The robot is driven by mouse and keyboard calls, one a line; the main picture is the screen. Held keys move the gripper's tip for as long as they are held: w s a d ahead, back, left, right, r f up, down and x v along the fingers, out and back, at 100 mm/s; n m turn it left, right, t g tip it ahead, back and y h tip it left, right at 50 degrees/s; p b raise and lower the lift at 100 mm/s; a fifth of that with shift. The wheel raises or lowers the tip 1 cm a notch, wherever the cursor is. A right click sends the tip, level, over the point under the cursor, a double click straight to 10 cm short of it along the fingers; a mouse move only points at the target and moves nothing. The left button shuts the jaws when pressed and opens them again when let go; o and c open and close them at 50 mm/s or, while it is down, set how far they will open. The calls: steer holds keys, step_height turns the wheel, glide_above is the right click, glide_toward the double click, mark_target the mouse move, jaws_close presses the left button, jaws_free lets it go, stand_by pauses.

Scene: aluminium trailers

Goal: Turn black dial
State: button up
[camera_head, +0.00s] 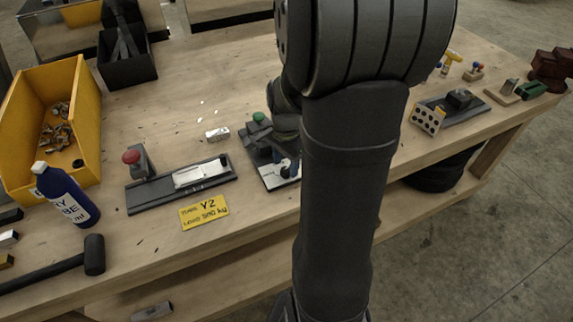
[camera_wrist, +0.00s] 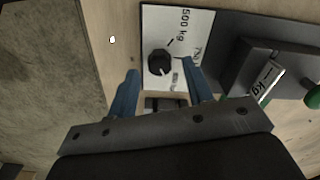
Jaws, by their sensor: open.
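The black dial (camera_wrist: 160,63) is a round knob on a white plate (camera_wrist: 205,24) printed with "500 kg" in the wrist view. My gripper (camera_wrist: 157,78) shows there with its two blue fingers apart, one on each side just below the dial. The dial lies between and slightly beyond the fingertips; I cannot tell whether they touch it. In the head view my arm covers most of the middle, and the device with the green knob (camera_head: 259,117) is partly hidden beside it.
On the wooden bench (camera_head: 210,75) stand a yellow bin (camera_head: 20,105), a blue bottle (camera_head: 66,195), a hammer (camera_head: 93,254) and a red-knobbed device (camera_head: 131,157). Other devices (camera_head: 459,99) stand at the right.

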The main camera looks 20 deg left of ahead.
steer(key=shift+f, duration=1)
steer(key=c, duration=1)
